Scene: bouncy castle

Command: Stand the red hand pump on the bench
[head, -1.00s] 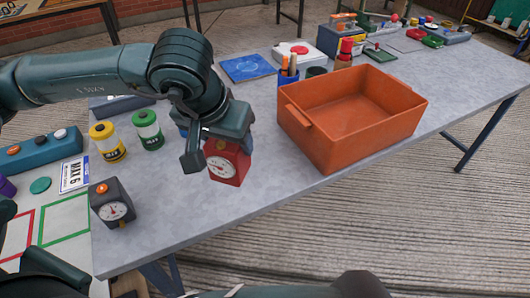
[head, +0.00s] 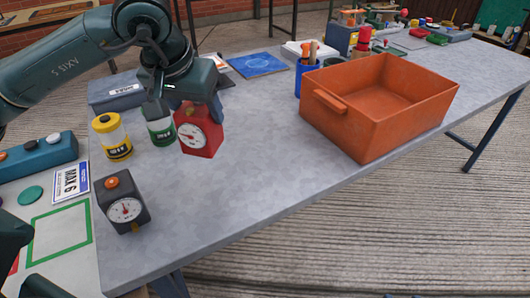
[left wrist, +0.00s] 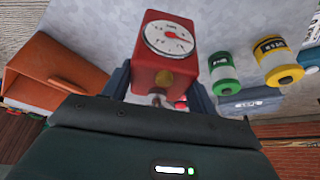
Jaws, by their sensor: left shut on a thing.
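The red hand pump (head: 197,134) has a box-shaped body with a white dial on its front. My left gripper (head: 188,101) is shut on its upper part from above. In the left wrist view the pump (left wrist: 165,68) sits between the two fingers, its dial facing the camera and a brass fitting showing. The pump is over the grey bench (head: 240,190), close beside the green-lidded jar; I cannot tell whether its base touches the bench. It looks roughly upright.
A dark box with dial and orange knob (head: 122,203) stands at the front left. A yellow-lidded jar (head: 112,137) and green-lidded jar (head: 160,129) stand left of the pump. An orange crate (head: 375,125) is to the right. Bench between crate and pump is clear.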

